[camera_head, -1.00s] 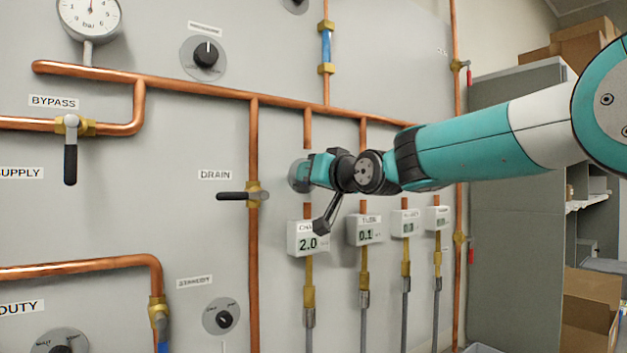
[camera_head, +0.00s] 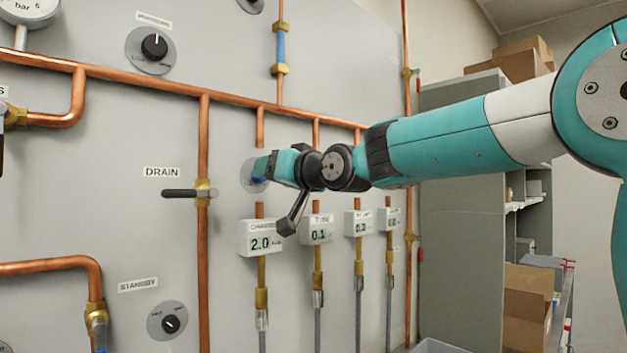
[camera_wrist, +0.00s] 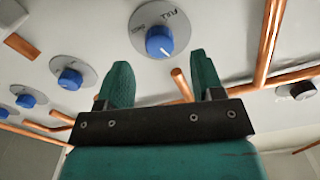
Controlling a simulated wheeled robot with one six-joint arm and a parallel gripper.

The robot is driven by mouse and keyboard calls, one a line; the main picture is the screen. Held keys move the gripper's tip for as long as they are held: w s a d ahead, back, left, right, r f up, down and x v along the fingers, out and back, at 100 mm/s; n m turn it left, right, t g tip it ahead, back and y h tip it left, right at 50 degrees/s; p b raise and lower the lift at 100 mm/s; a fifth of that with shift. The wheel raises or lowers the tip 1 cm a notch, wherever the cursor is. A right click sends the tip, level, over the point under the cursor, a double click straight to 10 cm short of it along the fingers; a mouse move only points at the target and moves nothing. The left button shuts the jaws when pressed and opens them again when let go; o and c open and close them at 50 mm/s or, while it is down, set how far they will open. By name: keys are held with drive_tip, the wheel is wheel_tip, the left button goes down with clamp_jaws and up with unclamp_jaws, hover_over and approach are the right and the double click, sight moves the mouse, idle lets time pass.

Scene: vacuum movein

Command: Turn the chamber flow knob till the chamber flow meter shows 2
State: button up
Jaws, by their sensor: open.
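The chamber flow meter (camera_head: 261,238) is a white box on the wall panel, and its display reads 2.0. The chamber flow knob (camera_head: 258,168) is blue on a grey round plate above the meter; my gripper partly hides it in the head view. In the wrist view a blue knob (camera_wrist: 159,41) with a white pointer line shows on its marked dial, just beyond the fingertips. My gripper (camera_wrist: 162,62) is open with its green fingers apart and nothing between them. The knob appears a little ahead of the fingers, clear of them.
Several other meters (camera_head: 317,229) stand right of the chamber meter, with more blue knobs (camera_wrist: 70,78) in the wrist view. Copper pipes (camera_head: 204,240) run along the panel, with a drain valve handle (camera_head: 180,193) at left. Cardboard boxes (camera_head: 528,290) and a grey cabinet (camera_head: 460,220) stand at right.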

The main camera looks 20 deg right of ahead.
drive_tip(key=b+v, duration=1)
drive_tip(key=v, duration=0.3)
drive_tip(key=shift+s, duration=0.3)
drive_tip(key=shift+d, duration=0.1)
drive_tip(key=s+a+f+n+g+p, duration=0.1)
drive_tip(key=s+a+f+g, duration=0.15)
drive_tip(key=f, duration=0.55)
drive_tip(key=s+a+f+n+g+p, duration=0.1)
drive_tip(key=s+a+f+g, duration=0.2)
drive_tip(key=f, duration=0.5)
drive_tip(key=s+a+f+n+g, duration=0.1)
drive_tip(key=s+a+f+g, duration=0.15)
drive_tip(key=f+g, duration=0.4)
drive_tip(key=s+a+f+n+g, duration=0.1)
drive_tip(key=s+f+g, duration=0.1)
drive_tip(key=s+f, duration=0.5)
drive_tip(key=s+a+f+n+g+h+p, duration=0.1)
drive_tip(key=s+f+n+g, duration=0.1)
drive_tip(key=s+f, duration=0.5)
drive_tip(key=shift+s+f+g, duration=0.3)
drive_tip(key=shift+f+g, duration=0.3)
drive_tip(key=shift+f, duration=0.05)
